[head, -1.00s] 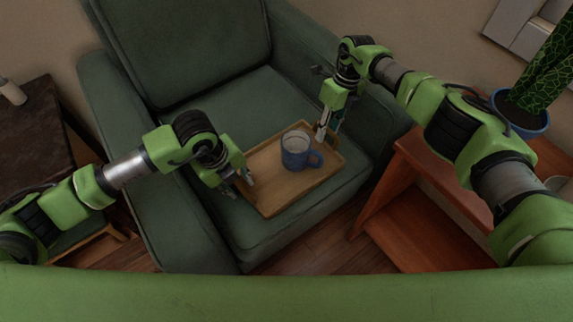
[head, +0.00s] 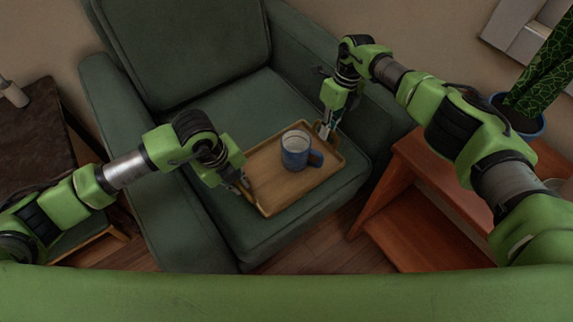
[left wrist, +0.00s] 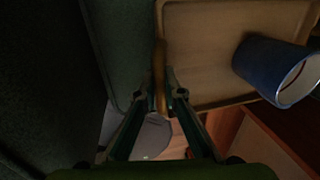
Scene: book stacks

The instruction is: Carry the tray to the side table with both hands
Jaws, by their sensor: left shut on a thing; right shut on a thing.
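A wooden tray (head: 277,189) rests on the green armchair's seat in the head view, with a blue mug (head: 296,153) standing upright on it. My left gripper (head: 243,186) is shut on the tray's left handle. The left wrist view shows its fingers (left wrist: 166,92) on either side of the tray's rim, with the tray (left wrist: 200,70) and the mug (left wrist: 268,70) to the right. My right gripper (head: 323,132) is shut on the tray's far right end; its fingertips are small in the head view.
The green armchair (head: 215,95) has raised arms on both sides of the tray. A reddish wooden side table (head: 418,160) with a lower shelf stands at the right, bearing a potted plant (head: 522,118). A dark table (head: 35,130) is at the left.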

